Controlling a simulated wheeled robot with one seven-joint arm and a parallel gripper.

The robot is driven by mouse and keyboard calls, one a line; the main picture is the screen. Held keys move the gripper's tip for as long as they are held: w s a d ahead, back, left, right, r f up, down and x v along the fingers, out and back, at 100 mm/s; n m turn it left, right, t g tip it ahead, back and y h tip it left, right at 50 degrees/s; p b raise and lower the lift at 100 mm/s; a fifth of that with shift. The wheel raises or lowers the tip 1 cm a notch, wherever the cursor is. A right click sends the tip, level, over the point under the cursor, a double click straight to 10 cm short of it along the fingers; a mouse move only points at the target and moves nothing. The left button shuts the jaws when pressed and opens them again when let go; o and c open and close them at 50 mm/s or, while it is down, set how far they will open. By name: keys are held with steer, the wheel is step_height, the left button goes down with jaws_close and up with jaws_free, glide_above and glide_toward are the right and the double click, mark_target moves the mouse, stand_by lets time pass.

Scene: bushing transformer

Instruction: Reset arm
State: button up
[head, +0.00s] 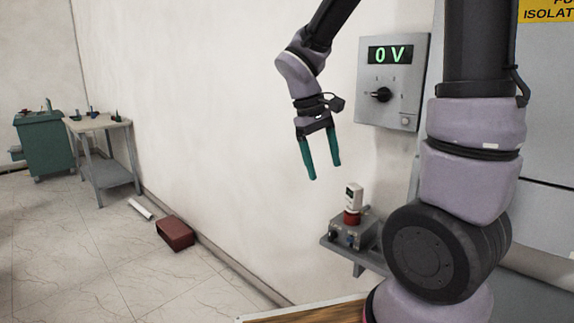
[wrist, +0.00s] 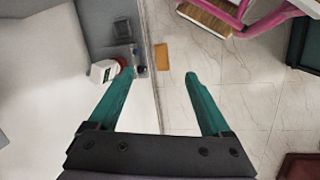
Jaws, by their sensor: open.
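My gripper (head: 324,166) has two teal fingers and hangs from my raised arm, pointing down, in front of the white wall. Its fingers are apart with nothing between them. In the wrist view my gripper (wrist: 152,76) shows the same open gap, with wall and floor far below. The wall panel (head: 392,82) with a green "0 V" display and a black knob is to the right of the gripper. A grey device with a red-based white piece (head: 353,200) on it stands on a small wall shelf, below and right of the gripper.
A red-brown box (head: 175,233) and a white object (head: 140,209) lie on the floor along the wall. A grey table (head: 106,150) and a green cabinet (head: 47,146) stand far left. A wooden surface (head: 300,312) is at the bottom. Space around the gripper is clear.

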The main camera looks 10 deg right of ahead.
steer(key=s+d+r+m+t+y, duration=0.1)
steer(key=s+r+m+t+y, duration=0.4)
steer(key=r, duration=0.8)
steer(key=s+m+t, duration=0.2)
steer(key=m, duration=0.1)
steer(key=shift+s+d+r+t, duration=0.2)
steer(key=shift+s+d+t, duration=0.1)
steer(key=shift+s+d, duration=0.1)
